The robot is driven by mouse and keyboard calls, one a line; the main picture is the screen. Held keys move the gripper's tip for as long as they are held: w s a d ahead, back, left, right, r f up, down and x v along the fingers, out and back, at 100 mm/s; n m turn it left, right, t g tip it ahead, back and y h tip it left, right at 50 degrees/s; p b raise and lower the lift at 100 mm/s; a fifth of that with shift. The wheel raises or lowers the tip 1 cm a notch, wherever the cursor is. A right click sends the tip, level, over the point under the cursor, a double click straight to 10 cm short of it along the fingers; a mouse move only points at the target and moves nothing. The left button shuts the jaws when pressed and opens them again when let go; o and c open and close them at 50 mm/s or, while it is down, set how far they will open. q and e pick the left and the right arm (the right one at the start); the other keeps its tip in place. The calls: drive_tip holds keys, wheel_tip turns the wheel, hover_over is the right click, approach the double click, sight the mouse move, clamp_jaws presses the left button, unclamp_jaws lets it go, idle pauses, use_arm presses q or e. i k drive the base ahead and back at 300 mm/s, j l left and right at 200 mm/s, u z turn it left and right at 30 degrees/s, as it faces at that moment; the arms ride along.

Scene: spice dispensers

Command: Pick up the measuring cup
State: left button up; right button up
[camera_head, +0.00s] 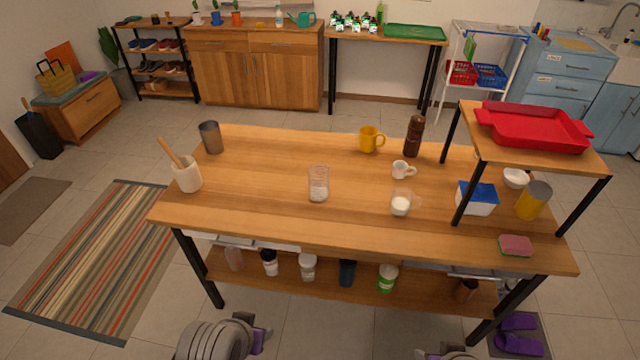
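A clear cup (401,204) with white contents and what looks like a handle on its right stands upright on the wooden table, right of centre near the front edge; it looks like the measuring cup. A taller clear glass (318,184), also with white contents, stands to its left. My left gripper (261,335) is low at the bottom of the view, in front of the table and below its top. My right gripper (447,353) is mostly cut off by the bottom edge. Both are apart from the cup, and their finger openings cannot be made out.
A small white cup (403,169), yellow mug (369,139) and brown mill (414,136) stand behind the cup. A raised shelf (590,160) bears a red tray (535,128) at right. Several jars line the lower shelf (325,287). The tabletop's left-centre is clear.

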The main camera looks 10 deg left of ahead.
sight(401, 198)
drive_tip(key=i+l, duration=0.2)
drive_tip(key=l, duration=0.2)
drive_tip(key=i+l, duration=0.2)
drive_tip(key=l, duration=0.2)
drive_tip(key=i+l, duration=0.25)
drive_tip(key=l, duration=0.15)
drive_tip(key=l+u, duration=0.1)
drive_tip(key=u, duration=0.3)
drive_tip(key=l+u, duration=0.1)
drive_tip(key=u, duration=0.3)
drive_tip(key=i+l+u, duration=0.1)
drive_tip(key=u, duration=0.35)
drive_tip(key=l+u, duration=0.1)
drive_tip(key=u, duration=0.3)
